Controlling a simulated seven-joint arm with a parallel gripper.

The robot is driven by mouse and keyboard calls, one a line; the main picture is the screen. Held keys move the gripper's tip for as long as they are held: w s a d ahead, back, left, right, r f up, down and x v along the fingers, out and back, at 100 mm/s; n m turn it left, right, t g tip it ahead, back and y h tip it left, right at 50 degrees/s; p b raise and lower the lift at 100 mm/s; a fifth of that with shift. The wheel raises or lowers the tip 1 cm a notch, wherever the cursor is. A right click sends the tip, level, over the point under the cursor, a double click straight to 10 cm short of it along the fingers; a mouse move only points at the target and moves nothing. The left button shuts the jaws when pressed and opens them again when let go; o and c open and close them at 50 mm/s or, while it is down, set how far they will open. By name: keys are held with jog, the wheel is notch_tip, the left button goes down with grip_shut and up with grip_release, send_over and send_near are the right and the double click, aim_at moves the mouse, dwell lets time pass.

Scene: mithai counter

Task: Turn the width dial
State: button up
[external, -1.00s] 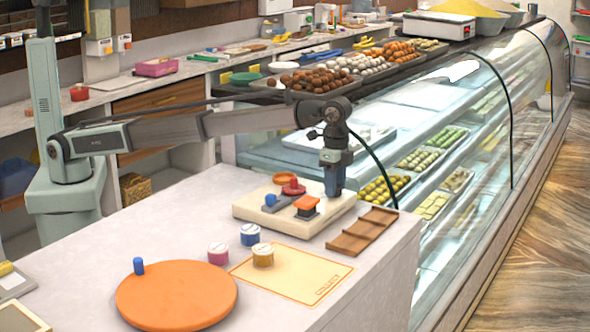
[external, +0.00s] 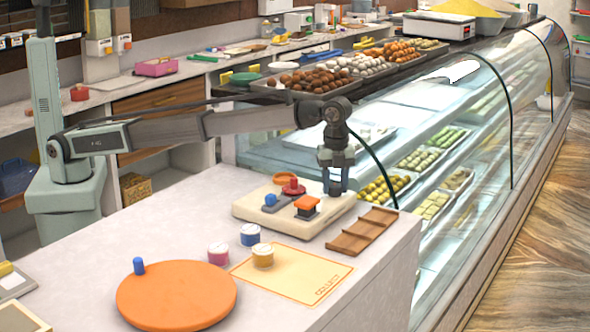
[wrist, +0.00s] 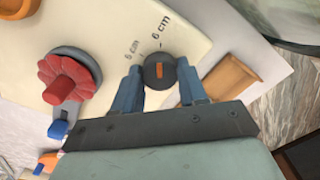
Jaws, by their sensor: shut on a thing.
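The width dial (wrist: 159,72) is a small dark round knob with an orange mark, on a cream base (external: 245,210). In the wrist view the orange mark points up the picture, near two printed "cm" labels (wrist: 161,32) on the base. My gripper (wrist: 161,80) has its blue-grey fingers on either side of the dial and is shut on it. In the external view my gripper (external: 335,190) points down at the right back of the base and hides the dial.
A red flower-shaped knob (wrist: 68,78), a blue knob (external: 270,199) and an orange-topped block (external: 307,204) are on the same base. A brown wooden rack (external: 362,230) lies beside it, near the counter's right edge. The glass display case (external: 440,140) stands behind.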

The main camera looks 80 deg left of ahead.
aim_at(335, 186)
jog(key=shift+m, duration=0.6)
jog(key=o, duration=1.1)
jog(key=shift+c, duration=0.2)
jog(key=shift+r, duration=0.15)
notch_tip(335, 186, up, 14)
jog(key=shift+f, duration=0.2)
